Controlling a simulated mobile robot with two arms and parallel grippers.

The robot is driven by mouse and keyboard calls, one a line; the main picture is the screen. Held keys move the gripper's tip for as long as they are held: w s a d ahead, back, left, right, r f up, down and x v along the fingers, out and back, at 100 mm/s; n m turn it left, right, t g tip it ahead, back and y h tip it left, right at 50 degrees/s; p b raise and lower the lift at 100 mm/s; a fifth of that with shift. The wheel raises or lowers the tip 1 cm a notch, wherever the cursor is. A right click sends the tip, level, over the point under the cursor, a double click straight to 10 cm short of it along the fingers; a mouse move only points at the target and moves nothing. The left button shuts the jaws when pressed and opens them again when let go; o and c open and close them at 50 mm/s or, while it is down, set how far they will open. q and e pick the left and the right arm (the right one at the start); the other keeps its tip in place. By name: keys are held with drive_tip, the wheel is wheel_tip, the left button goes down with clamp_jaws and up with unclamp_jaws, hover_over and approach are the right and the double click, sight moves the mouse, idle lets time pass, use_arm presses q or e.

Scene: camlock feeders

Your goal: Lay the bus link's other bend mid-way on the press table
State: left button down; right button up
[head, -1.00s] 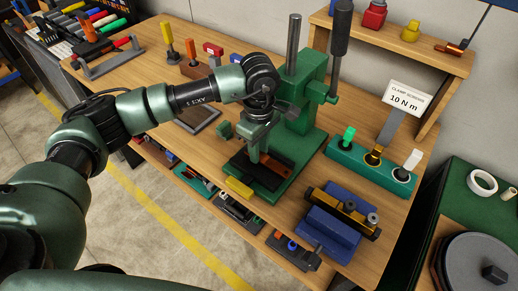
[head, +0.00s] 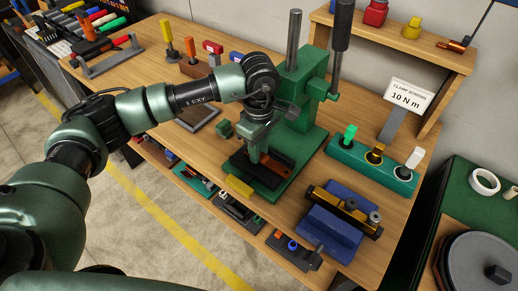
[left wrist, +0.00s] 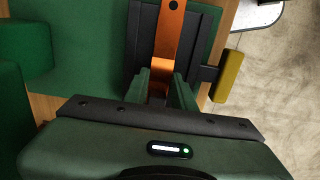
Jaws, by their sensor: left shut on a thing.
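The bus link (left wrist: 168,40) is an orange copper strip with a hole near its far end. In the left wrist view it lies along the middle of the dark press table (left wrist: 200,40); its near end is between my left gripper's fingers (left wrist: 162,92). In the head view my left gripper (head: 254,156) points down at the dark press table (head: 245,168), and the copper link (head: 281,163) shows just right of it. My left gripper is shut on the link. The fingers hide the link's near end, and I cannot tell whether the link touches the table.
The green press (head: 305,95) rises right behind the gripper, with a post and a black-handled lever (head: 341,25). A yellow handle (head: 239,187) sticks out in front. A blue fixture (head: 330,232) and a green holder (head: 350,160) stand to the right.

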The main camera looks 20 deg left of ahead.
use_arm(q)
drive_tip(key=shift+f, duration=0.15)
drive_tip(key=c, duration=1.1)
unclamp_jaws()
wheel_tip(320, 180, up, 7)
drive_tip(key=shift+f+b, duration=0.1)
drive_tip(key=shift+b, duration=1.15)
drive_tip(key=shift+r, duration=0.5)
